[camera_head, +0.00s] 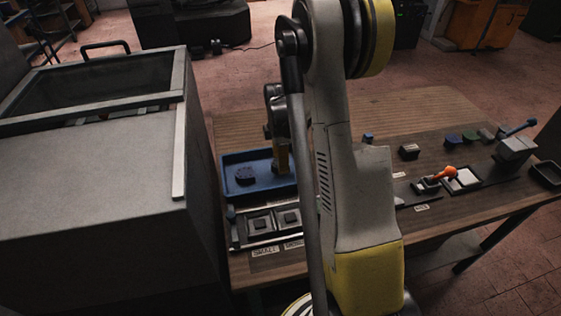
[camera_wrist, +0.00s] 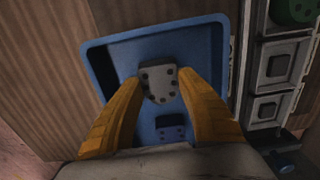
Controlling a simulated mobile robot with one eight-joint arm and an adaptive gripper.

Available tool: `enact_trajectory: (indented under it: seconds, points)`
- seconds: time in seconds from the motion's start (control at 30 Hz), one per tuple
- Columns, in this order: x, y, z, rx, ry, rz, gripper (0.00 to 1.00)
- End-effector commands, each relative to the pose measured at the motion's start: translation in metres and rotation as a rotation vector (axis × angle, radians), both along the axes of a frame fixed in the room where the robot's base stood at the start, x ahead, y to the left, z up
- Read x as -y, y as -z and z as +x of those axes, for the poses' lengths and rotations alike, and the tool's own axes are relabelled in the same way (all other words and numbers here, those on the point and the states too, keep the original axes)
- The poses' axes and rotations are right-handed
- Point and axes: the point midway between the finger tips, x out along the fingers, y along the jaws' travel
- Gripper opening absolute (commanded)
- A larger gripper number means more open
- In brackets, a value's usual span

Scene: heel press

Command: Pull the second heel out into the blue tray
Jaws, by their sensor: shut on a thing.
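The blue tray (camera_head: 228,183) lies on the wooden table left of my arm; it fills the middle of the wrist view (camera_wrist: 100,62). My gripper (camera_wrist: 162,84) is over the tray, its two yellow fingers shut on a grey heel (camera_wrist: 157,86) with several dark holes. I cannot tell whether the held heel touches the tray floor. A dark blue heel (camera_wrist: 170,131) lies in the tray nearer my wrist; it also shows in the head view (camera_head: 245,175). In the head view my gripper (camera_head: 282,165) is partly seen and its held heel is not clear.
Two square moulds (camera_head: 260,223) sit in front of the tray, with labels at the table edge. A large grey cabinet (camera_head: 100,160) stands close on the left. Right of my arm are an orange-handled device (camera_head: 447,173), a blue-handled press (camera_head: 516,145) and small blocks (camera_head: 409,151).

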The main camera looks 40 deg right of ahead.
Motion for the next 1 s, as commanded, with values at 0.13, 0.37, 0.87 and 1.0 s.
enact_trajectory:
  seconds: [0.13, 0.37, 0.87, 1.0]
  points:
    - [0.0, 0.006, 0.0, 0.0, 0.0, 0.0, 0.09]
    - [0.0, 0.013, 0.0, 0.0, 0.0, 0.0, 0.09]
    - [0.0, 0.016, 0.0, 0.0, 0.0, 0.0, 0.09]
    - [0.0, 0.016, 0.0, 0.0, 0.0, 0.0, 0.5]
